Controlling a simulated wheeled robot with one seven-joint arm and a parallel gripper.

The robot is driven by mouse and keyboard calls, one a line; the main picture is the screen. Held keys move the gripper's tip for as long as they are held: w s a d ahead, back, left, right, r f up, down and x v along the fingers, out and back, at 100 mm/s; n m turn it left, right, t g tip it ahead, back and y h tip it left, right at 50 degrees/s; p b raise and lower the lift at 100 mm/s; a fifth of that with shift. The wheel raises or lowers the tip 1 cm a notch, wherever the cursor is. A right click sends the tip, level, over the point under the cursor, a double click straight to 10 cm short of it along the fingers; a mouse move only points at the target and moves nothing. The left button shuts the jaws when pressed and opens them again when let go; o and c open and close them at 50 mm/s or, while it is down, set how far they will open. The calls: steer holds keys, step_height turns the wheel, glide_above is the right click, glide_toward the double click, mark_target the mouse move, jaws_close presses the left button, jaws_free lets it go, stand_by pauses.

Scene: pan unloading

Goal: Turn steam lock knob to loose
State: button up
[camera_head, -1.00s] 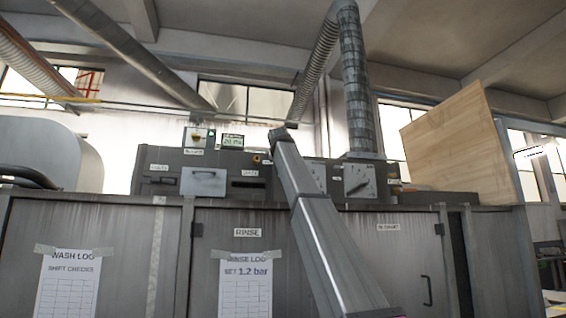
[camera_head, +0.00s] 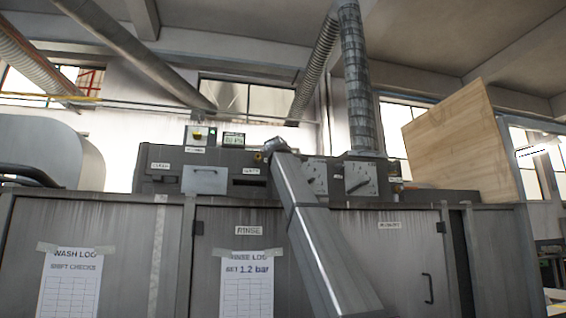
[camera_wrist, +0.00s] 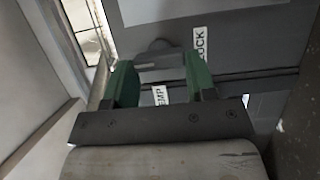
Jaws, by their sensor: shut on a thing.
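In the wrist view, my gripper (camera_wrist: 161,76) has two green fingers set apart, shut on a small grey part (camera_wrist: 160,62), which appears to be the steam lock knob. Its front and pointer are mostly hidden, so I cannot tell its setting. A white label (camera_wrist: 202,43) ending in "OCK" lies just beyond the right finger, and a label (camera_wrist: 159,96) reading "EMP" shows between the fingers. In the head view, my arm reaches up to the grey control panel (camera_head: 225,160); the gripper is too small and covered there to make out.
Cabinet doors (camera_head: 410,260) fill the front below.

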stand_by(0.4)
steer(key=o, duration=0.9)
steer(key=shift+o, duration=0.2)
